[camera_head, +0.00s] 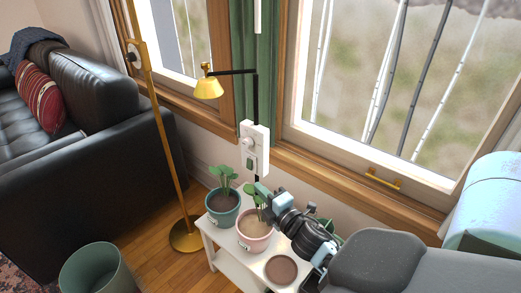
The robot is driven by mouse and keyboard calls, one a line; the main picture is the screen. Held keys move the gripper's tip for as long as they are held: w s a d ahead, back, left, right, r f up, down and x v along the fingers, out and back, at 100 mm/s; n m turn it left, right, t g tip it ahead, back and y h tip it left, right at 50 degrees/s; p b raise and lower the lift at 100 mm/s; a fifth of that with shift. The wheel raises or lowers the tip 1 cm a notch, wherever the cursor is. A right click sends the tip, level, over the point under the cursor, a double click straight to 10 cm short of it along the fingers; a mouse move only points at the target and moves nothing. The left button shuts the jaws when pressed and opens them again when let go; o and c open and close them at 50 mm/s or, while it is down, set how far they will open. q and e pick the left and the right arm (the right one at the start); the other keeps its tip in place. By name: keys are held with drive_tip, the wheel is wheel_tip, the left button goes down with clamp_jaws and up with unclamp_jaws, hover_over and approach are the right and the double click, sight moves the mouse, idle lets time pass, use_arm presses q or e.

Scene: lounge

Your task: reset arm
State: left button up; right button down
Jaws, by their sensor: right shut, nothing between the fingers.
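My right gripper (261,189) reaches in from the lower right on its dark, jointed arm. It is shut and empty. In the head view its tips overlap the leaves of the plant in the pink pot (255,242); I cannot tell whether they touch. My left gripper is not in view.
A green pot (222,218) with a plant and a round brown-topped pot (281,270) share the white stand (229,264). A brass lamp pole (163,130), white wall unit (254,148), black sofa (92,104) and green bin (97,271) stand around. Wooden floor shows left of the stand.

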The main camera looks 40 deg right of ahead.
idle(0.3)
